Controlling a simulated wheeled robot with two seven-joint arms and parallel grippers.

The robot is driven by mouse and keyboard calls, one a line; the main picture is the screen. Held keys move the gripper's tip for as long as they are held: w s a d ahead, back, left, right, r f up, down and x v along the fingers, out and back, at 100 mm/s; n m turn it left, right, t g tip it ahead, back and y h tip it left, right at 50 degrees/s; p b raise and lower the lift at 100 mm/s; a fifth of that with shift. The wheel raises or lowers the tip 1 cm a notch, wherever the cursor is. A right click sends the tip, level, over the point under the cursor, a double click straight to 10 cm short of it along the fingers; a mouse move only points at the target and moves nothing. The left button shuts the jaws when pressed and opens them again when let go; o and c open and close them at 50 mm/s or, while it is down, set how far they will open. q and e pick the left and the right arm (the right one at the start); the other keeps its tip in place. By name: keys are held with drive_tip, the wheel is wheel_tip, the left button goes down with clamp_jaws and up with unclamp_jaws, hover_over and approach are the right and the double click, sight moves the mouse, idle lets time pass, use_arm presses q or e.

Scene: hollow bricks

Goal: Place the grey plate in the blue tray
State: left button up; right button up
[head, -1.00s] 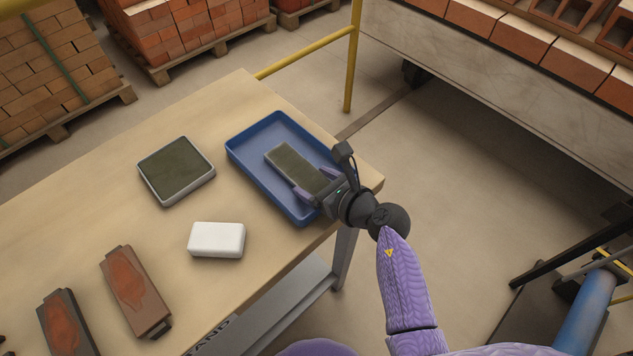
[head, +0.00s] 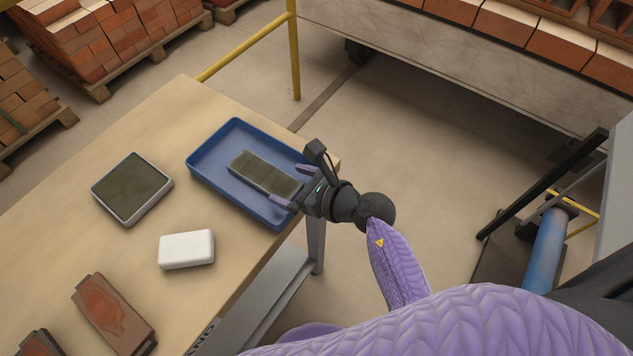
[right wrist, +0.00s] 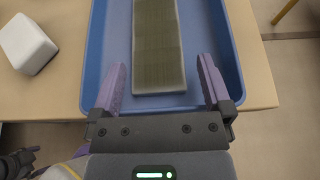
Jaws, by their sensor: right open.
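The grey plate (head: 265,174), a rectangle with a dull olive-grey top, lies inside the blue tray (head: 212,148) at the table's far right corner. In the right wrist view the plate (right wrist: 158,45) lies on the floor of the tray (right wrist: 94,60). My right gripper (head: 293,186) is open at the tray's near right side. In the right wrist view its fingers (right wrist: 162,88) stand wide apart, one on each side of the plate's near end, with gaps to the plate. My left gripper is not seen in the head view; a dark part at the lower left of the wrist view is unclear.
A square grey-rimmed block with a dark top (head: 132,188) and a white block (head: 187,250) stand left of the tray. Reddish-brown moulds (head: 113,313) lie at the near left of the wooden table (head: 60,235). A yellow rail (head: 295,55) stands behind the table.

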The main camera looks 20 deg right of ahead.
drive_tip(key=p+v, duration=0.2)
drive_tip(key=v, duration=0.5)
drive_tip(key=s+d+f+m+h, duration=0.2)
drive_tip(key=s+f+m, duration=0.2)
drive_tip(key=f+m, duration=0.6)
drive_tip(key=s+d+f+m+h, duration=0.1)
drive_tip(key=s+f+m+h, duration=0.35)
drive_tip(key=m, duration=0.95)
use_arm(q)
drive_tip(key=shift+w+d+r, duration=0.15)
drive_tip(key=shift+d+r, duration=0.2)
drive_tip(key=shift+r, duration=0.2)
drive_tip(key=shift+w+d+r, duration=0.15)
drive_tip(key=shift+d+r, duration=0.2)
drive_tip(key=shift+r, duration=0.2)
use_arm(e)
drive_tip(key=s+d+f+m+g, duration=0.2)
drive_tip(key=s+f+m+g, duration=0.3)
drive_tip(key=s, duration=0.6)
drive_tip(key=s+d+f+m+g+h, duration=0.1)
drive_tip(key=s+d+f+m+g, duration=0.1)
drive_tip(key=s+f+m+g, duration=0.3)
drive_tip(key=s+f+m, duration=0.4)
drive_tip(key=s+m, duration=0.2)
drive_tip(key=shift+s+m, duration=0.3)
drive_tip(key=shift+m, duration=0.1)
drive_tip(key=shift+h, duration=0.25)
